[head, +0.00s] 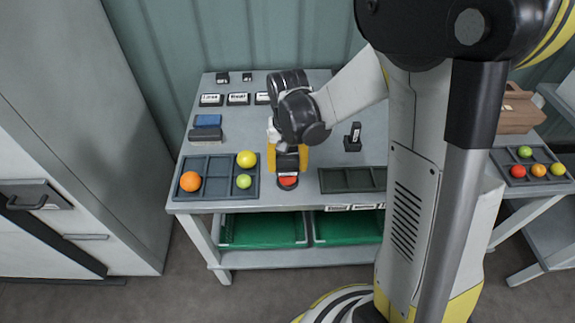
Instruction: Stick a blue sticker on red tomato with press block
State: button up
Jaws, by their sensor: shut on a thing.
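A red tomato (288,182) sits on the table just right of the left compartment tray, directly under my gripper. My gripper (288,158) points down with its yellow fingers shut on a dark block, which looks like the press block (287,164). The block is right over the tomato and hides its top. I cannot tell whether they touch, or whether a sticker is on the tomato. A blue pad (208,120), perhaps the blue stickers, lies at the table's left side.
The left tray (218,179) holds an orange, a yellow and a green tomato. A dark tray (340,180) on the right looks empty. A black handled block (353,138) stands behind it. Labelled black blocks (238,99) line the back. Green crates (262,230) sit below.

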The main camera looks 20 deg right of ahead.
aim_at(288, 157)
jog(key=shift+r+p, duration=2.05)
jog(key=shift+r, duration=1.05)
